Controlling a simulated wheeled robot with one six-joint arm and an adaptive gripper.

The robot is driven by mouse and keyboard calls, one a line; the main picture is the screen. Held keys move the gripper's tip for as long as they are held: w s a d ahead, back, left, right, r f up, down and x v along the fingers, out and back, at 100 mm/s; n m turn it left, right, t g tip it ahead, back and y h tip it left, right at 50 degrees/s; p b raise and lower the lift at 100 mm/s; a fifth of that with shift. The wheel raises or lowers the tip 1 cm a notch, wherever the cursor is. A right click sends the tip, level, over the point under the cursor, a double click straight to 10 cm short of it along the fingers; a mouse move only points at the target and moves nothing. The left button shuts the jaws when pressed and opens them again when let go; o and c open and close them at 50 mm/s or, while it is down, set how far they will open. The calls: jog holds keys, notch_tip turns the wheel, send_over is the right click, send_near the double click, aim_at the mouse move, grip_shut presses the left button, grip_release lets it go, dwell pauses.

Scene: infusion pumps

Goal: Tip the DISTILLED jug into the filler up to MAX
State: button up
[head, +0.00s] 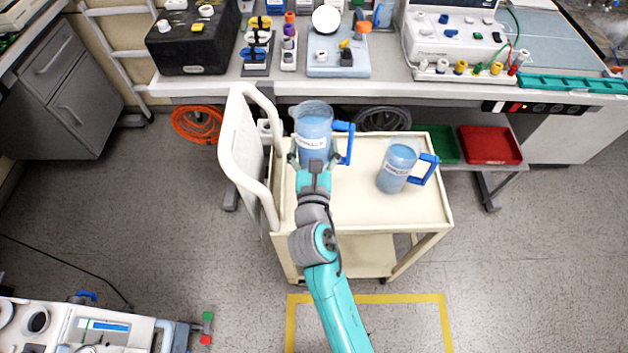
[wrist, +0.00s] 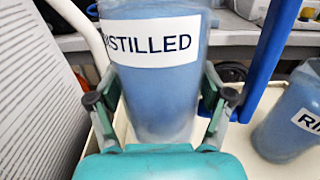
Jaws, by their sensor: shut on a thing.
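The DISTILLED jug (head: 313,124) is a clear jug of blue liquid with a blue handle on its right, at the left end of the cream cart. Its label (wrist: 155,43) faces the wrist camera. My gripper (head: 313,162) is shut on the jug, one finger on each side below the label, as the wrist view (wrist: 163,104) also shows. The jug looks upright; I cannot tell whether its base touches the cart top. I cannot make out the filler or a MAX mark.
A second blue jug (head: 396,168), its label partly readable in the wrist view (wrist: 290,118), stands on the cart (head: 355,212) to the right. The cart's white push handle (head: 240,160) rises close on the left. A bench (head: 380,88) with equipment stands behind. A machine (head: 85,328) is at lower left.

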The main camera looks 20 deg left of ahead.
jog(key=shift+f, duration=4.7)
jog(key=o, duration=1.7)
jog(key=shift+f, duration=0.1)
jog(key=shift+s+f, duration=0.1)
jog(key=shift+f, duration=0.15)
jog(key=v, duration=1)
jog(key=shift+s+d, duration=0.25)
jog(key=shift+d, duration=0.1)
